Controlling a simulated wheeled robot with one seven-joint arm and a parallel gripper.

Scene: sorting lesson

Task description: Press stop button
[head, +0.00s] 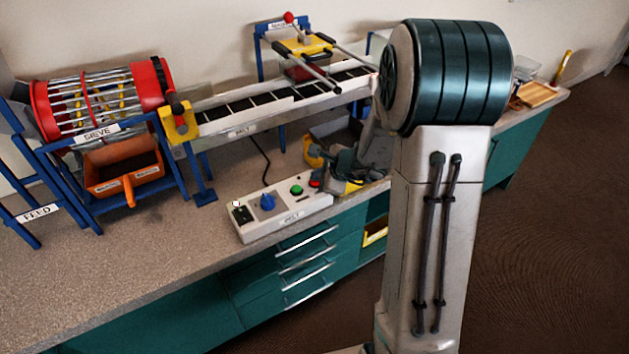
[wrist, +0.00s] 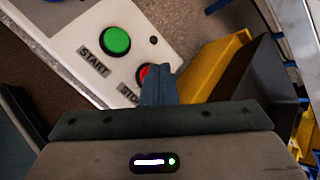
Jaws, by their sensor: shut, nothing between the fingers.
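The red stop button (wrist: 143,75) sits on the white control box (head: 268,222), beside the green start button (wrist: 116,41). In the wrist view the fingertips of my gripper (wrist: 157,82) are together and overlap the right side of the red button. I cannot tell whether they touch it. The STOP label is partly hidden by the fingers. In the head view the red button (head: 315,183) shows at the right end of the box, with my gripper (head: 328,160) just right of it. My gripper is shut and empty.
A blue knob (head: 267,202) is on the same box. A yellow and dark bin (wrist: 215,70) stands close to the right of my fingers. The belt (head: 270,103) runs above and behind the box. The sieve drum (head: 100,95) is at the left.

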